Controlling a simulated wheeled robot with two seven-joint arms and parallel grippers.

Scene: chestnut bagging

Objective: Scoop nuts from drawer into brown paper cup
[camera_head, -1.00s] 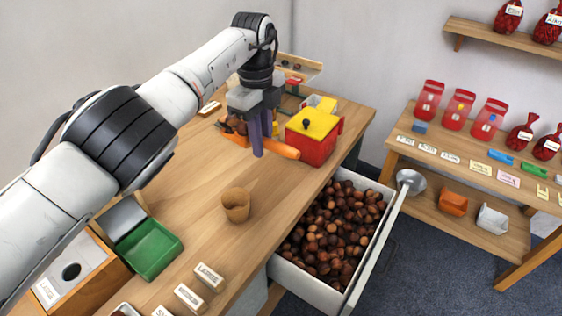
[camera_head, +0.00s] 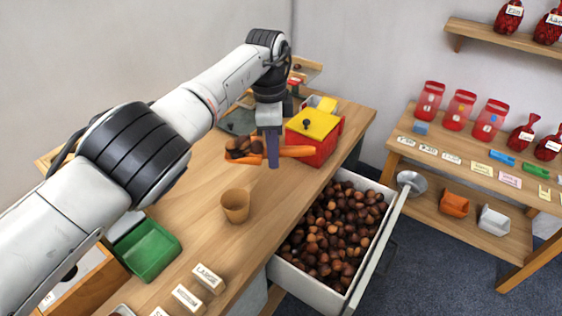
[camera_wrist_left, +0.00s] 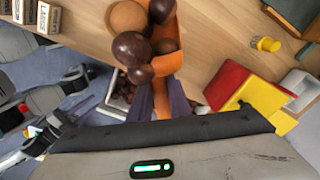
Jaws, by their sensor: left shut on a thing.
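My left gripper (camera_head: 273,163) is shut on the handle of an orange scoop (camera_head: 297,151), above the table. The scoop's bowl points left and carries several brown chestnuts (camera_head: 243,147). In the left wrist view the scoop (camera_wrist_left: 172,62) runs up from between my fingers (camera_wrist_left: 160,100), with chestnuts (camera_wrist_left: 133,48) in its bowl. The brown paper cup (camera_head: 235,206) stands upright on the table, nearer than the scoop and apart from it. In the left wrist view the cup (camera_wrist_left: 127,17) is partly hidden by chestnuts. The open drawer (camera_head: 361,270) is full of chestnuts.
A red box with a yellow lid (camera_head: 314,135) stands right behind the gripper. A green tray (camera_head: 148,249), a wooden box (camera_head: 85,285) and label blocks (camera_head: 208,277) are at the front left. Shelves with red bags (camera_head: 462,108) are at the right. The table around the cup is clear.

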